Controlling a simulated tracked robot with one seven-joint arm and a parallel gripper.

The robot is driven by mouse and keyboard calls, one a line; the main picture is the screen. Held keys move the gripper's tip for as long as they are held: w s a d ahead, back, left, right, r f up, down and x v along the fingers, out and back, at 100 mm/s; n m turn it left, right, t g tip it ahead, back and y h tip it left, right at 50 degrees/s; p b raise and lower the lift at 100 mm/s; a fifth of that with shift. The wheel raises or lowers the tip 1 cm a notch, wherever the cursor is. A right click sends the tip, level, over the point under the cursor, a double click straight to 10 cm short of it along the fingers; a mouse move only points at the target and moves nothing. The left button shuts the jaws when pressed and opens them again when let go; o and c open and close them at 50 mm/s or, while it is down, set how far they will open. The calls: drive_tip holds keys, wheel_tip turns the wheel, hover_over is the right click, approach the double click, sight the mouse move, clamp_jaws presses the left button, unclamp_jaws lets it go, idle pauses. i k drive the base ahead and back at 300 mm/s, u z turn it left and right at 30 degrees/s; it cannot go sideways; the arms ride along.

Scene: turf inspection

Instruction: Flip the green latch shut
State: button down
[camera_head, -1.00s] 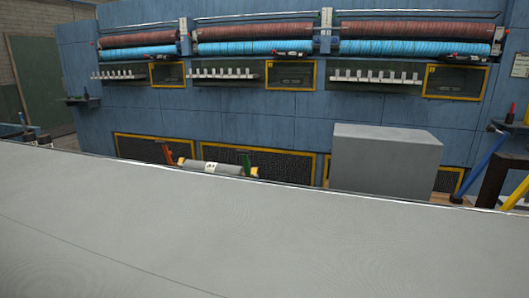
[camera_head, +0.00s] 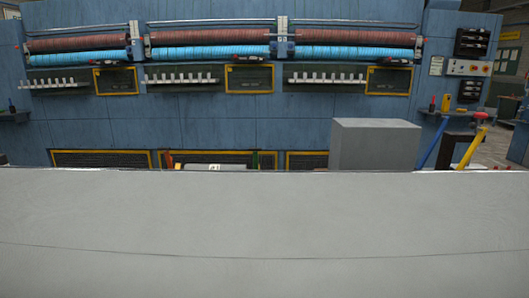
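A small green upright piece (camera_head: 255,160), which looks like the green latch, stands just past the far edge of a wide grey surface. Its lower part is hidden behind that edge, and it is too small to tell whether it is open or shut. A grey roller-like bar (camera_head: 208,167) with a small white label lies to its left, mostly hidden by the edge. An orange-red upright piece (camera_head: 169,160) stands at the bar's left end. My gripper is not in view.
The wide grey surface (camera_head: 260,220) fills the foreground and is bare. A grey block (camera_head: 375,145) stands right of the green piece. Behind is a blue wall (camera_head: 215,128) with red and blue rollers. Blue and yellow bars (camera_head: 468,147) and a control panel (camera_head: 468,68) are at right.

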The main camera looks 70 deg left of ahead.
sight(256, 150)
drive_tip(key=u, duration=0.05)
drive_tip(key=k, duration=0.8)
drive_tip(key=z, duration=0.6)
drive_tip(key=i, duration=0.1)
drive_tip(key=u, duration=2.75)
drive_tip(key=i, duration=1)
drive_tip(key=z, duration=0.15)
drive_tip(key=k, duration=0.75)
drive_tip(key=u, duration=0.05)
